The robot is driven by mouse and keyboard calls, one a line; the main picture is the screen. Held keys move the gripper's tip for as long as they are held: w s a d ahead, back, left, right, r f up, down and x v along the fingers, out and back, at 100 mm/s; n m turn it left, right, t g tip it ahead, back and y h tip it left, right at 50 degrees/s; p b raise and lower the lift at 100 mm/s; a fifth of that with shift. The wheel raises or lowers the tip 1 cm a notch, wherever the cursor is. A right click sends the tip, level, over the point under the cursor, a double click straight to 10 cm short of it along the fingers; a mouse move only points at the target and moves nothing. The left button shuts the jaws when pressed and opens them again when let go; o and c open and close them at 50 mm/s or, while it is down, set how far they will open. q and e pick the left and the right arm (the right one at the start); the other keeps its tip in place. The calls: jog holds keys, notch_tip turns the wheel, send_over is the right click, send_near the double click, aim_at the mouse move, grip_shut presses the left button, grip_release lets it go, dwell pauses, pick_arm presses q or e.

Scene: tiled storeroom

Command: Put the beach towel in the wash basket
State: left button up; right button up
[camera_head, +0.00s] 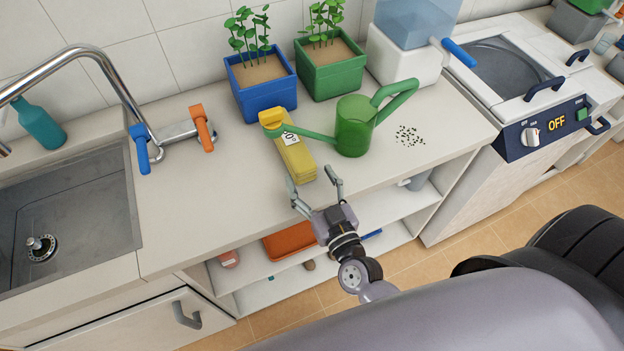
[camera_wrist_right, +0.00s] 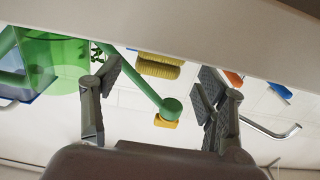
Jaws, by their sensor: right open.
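I cannot make out a beach towel or a wash basket for certain in either view. My right gripper (camera_head: 312,187) is open and empty at the counter's front edge, its fingers pointing toward a yellow block-like item (camera_head: 294,158) with a white label. That item also shows in the wrist view (camera_wrist_right: 158,66), ribbed, beyond the open fingers (camera_wrist_right: 156,88). I cannot tell what it is. My left gripper is out of view.
A green watering can (camera_head: 354,128) stands beside the yellow item, its spout reaching over it. Blue (camera_head: 266,100) and green (camera_head: 336,78) planters stand behind. A sink (camera_head: 75,215) is at left. An orange tray (camera_head: 290,241) lies on the shelf below. Counter left of the gripper is clear.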

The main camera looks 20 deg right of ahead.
jog(key=shift+r, duration=0.1)
jog(key=shift+s, duration=0.3)
jog(key=s+b, duration=0.2)
jog(key=s, duration=0.9)
jog(key=shift+s+d, duration=0.15)
jog(key=shift+s, duration=0.05)
